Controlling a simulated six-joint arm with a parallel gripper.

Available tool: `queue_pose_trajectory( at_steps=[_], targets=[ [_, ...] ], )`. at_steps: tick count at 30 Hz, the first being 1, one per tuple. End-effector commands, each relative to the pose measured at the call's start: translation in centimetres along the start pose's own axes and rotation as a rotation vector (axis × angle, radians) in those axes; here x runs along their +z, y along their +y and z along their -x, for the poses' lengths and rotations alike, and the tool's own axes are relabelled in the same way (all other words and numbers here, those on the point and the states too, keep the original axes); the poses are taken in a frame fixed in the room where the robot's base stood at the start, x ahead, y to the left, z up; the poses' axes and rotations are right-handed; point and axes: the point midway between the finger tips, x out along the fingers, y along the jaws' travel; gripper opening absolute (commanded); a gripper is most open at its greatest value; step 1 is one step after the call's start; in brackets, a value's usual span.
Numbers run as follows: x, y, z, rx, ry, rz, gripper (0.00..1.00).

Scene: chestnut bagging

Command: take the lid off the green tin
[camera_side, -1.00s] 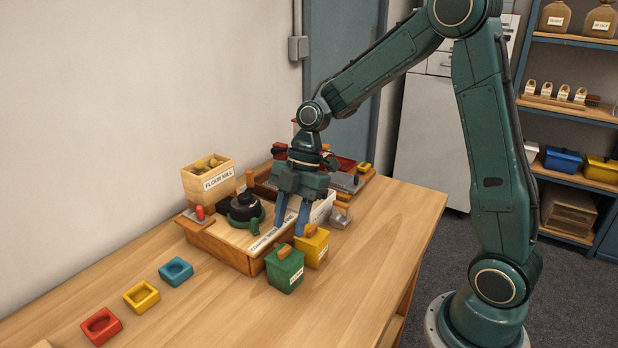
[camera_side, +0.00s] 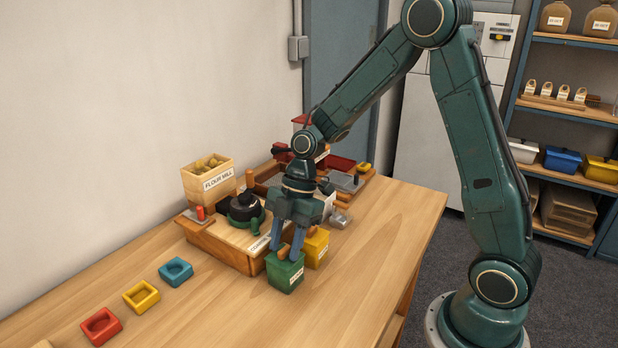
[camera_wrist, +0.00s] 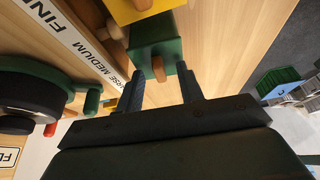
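The green tin (camera_side: 285,275) stands on the table with its lid on, at the front corner of the wooden tray. A wooden handle (camera_side: 284,252) sits on top of its lid. My gripper (camera_side: 286,252) points down over the tin, its two blue fingers apart, close to the handle. In the wrist view the green tin (camera_wrist: 157,47) shows beyond my open fingers (camera_wrist: 162,84). Whether the fingers touch the handle cannot be told.
A yellow tin (camera_side: 315,248) with a wooden handle stands close behind the green tin. The wooden tray (camera_side: 228,250) with the black-and-green mill (camera_side: 242,208) is to the left. Blue (camera_side: 176,272), yellow (camera_side: 141,296) and red (camera_side: 101,326) boxes lie front left. The table's right side is clear.

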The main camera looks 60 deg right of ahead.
Motion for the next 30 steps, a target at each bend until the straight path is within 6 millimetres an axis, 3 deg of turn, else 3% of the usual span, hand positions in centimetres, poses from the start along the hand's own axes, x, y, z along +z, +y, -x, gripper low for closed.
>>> queue_pose_trajectory(
  at_steps=[9, 15, 30],
  targets=[
    [-0.01, 0.0, 0.04, 0.0, 0.0, 0.0, 0.37],
    [-0.01, 0.0, 0.05, 0.0, 0.0, 0.0, 0.0],
    [-0.22, 0.03, 0.58, 0.001, 0.0, 0.0, 0.0]
  ],
)
